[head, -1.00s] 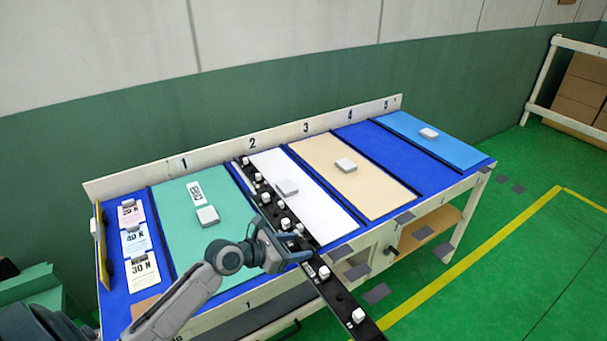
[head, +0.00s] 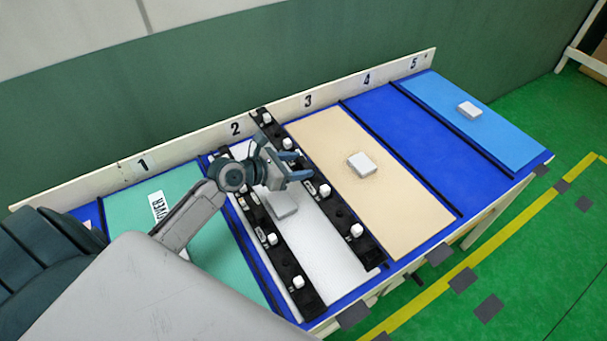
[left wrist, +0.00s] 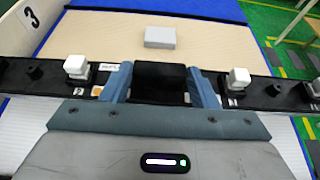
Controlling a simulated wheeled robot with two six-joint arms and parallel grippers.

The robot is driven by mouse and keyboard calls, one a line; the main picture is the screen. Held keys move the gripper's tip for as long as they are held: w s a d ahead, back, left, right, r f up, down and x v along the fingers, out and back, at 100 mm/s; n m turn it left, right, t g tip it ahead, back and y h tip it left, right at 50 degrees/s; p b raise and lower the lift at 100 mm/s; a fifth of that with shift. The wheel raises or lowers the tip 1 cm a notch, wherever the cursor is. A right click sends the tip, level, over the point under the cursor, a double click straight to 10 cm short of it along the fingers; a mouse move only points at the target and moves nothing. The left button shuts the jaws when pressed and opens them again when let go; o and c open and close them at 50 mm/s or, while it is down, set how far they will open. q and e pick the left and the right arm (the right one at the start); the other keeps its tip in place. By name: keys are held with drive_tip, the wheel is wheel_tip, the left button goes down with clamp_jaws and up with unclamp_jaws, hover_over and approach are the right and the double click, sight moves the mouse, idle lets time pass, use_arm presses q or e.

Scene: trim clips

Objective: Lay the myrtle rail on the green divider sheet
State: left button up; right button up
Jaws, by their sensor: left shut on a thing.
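The green divider sheet (head: 222,235) lies in bay 1, partly hidden by my left arm, with a white "COVER" label at its middle. My left gripper (head: 300,167) is shut on a black rail (head: 343,212) carrying white clips. This held rail runs along the right side of the white sheet (head: 325,262), by the beige sheet; I cannot tell if it touches below. In the left wrist view the held rail (left wrist: 40,76) crosses between the fingers (left wrist: 160,84). A second black rail (head: 285,262) lies along the white sheet's left side. No rail name is readable. My right gripper is not in view.
Grey-white blocks sit on the white, beige (head: 405,205) and light-blue (head: 475,120) sheets. Bay 4 (head: 415,140) is bare blue. A low numbered back board (head: 385,82) runs along the far edge of the table. Thin dark strips separate the bays.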

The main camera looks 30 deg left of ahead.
use_arm(q)
drive_tip(key=f, duration=0.5)
drive_tip(key=shift+s+d, duration=0.15)
drive_tip(key=shift+s, duration=0.15)
drive_tip(key=shift+w+f+b, duration=0.1)
drive_tip(key=shift+f+b, duration=0.25)
drive_tip(key=shift+f, duration=1.75)
drive_tip(key=o, duration=1.1)
drive_tip(key=shift+f, duration=0.15)
drive_tip(key=shift+o, duration=0.5)
drive_tip(key=shift+s+a, duration=0.2)
drive_tip(key=shift+s, duration=0.05)
drive_tip(key=b+v, duration=0.1)
drive_tip(key=v, duration=1)
drive_tip(key=shift+s+r, duration=0.25)
